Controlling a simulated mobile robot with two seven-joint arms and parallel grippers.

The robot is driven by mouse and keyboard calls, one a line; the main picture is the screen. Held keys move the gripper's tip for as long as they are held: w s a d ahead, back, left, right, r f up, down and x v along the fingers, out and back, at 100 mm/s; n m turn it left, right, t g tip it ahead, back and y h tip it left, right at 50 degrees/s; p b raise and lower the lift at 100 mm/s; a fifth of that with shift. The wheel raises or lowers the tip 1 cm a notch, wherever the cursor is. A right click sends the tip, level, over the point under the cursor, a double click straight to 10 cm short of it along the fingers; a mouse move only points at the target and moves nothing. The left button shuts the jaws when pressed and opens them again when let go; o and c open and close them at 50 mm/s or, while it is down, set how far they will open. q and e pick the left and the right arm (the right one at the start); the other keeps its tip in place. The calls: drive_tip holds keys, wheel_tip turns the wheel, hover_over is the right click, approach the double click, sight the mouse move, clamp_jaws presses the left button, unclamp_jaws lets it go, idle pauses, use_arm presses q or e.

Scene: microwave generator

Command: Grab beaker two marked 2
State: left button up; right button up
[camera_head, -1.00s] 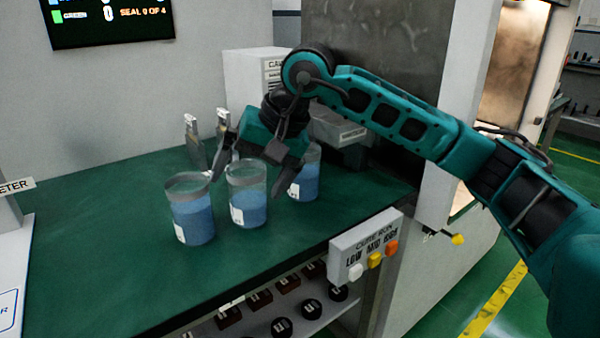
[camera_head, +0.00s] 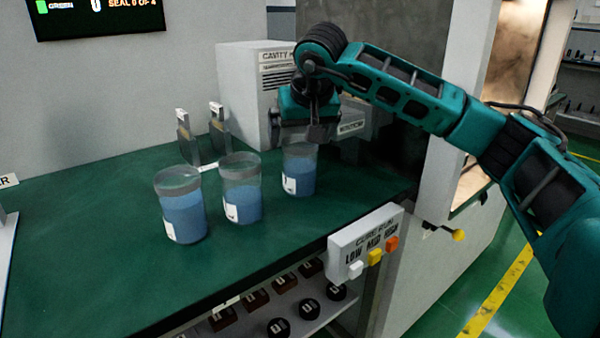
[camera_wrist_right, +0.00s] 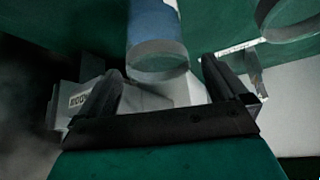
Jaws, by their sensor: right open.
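Three clear beakers of blue liquid stand in a row on the green bench: a left one (camera_head: 184,212), a middle one (camera_head: 242,200) and a right one (camera_head: 299,180). Each has a white label; I cannot read the numbers, so I cannot tell which is marked 2. My right gripper (camera_head: 303,138) is at the right beaker's top, partly hiding its rim. In the right wrist view, its fingers are spread and empty, with a beaker (camera_wrist_right: 155,30) ahead between them. Whether they touch it is unclear. My left gripper is not in view.
Two upright plates (camera_head: 200,140) stand behind the beakers. A white vented box (camera_head: 247,85) is at the back. A control panel with coloured buttons (camera_head: 365,243) is on the bench's front edge.

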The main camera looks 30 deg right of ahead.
drive_tip(key=b+x, duration=0.1)
drive_tip(key=x, duration=0.3)
drive_tip(key=shift+d+f, duration=0.1)
drive_tip(key=shift+f, duration=0.1)
drive_tip(key=shift+c, duration=0.3)
drive_tip(key=c, duration=1.2)
